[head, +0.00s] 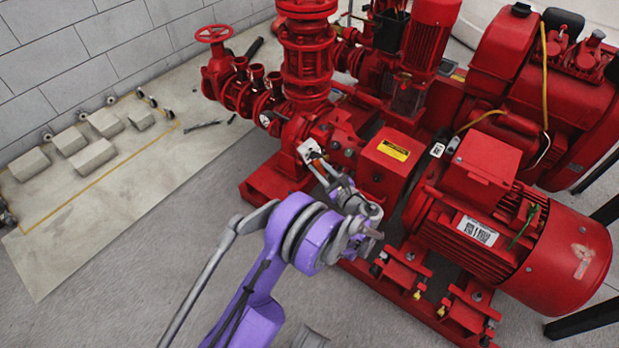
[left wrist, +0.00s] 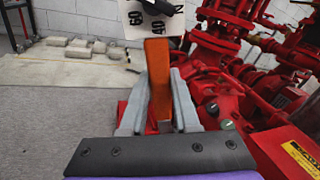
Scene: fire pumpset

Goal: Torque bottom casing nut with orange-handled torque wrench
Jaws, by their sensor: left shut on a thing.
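My left gripper (head: 318,168) reaches in beside the red pump casing (head: 345,140). In the left wrist view its two grey fingers (left wrist: 158,100) are shut on the orange handle (left wrist: 157,65) of the torque wrench, one finger on each side. The white scale plate (left wrist: 150,22) of the wrench, with numbers on it, shows beyond the handle. In the head view the plate (head: 309,150) and a bit of orange show past the fingers, close in front of the casing. The wrench's far end and the bottom casing nut cannot be made out. My right gripper is not in view.
A red motor (head: 500,225) stands at the right on the red base frame (head: 400,290). Red valves and pipes (head: 305,60) rise behind the casing. Grey blocks (head: 92,155) lie on a pale mat (head: 120,190) at the left. The floor between is clear.

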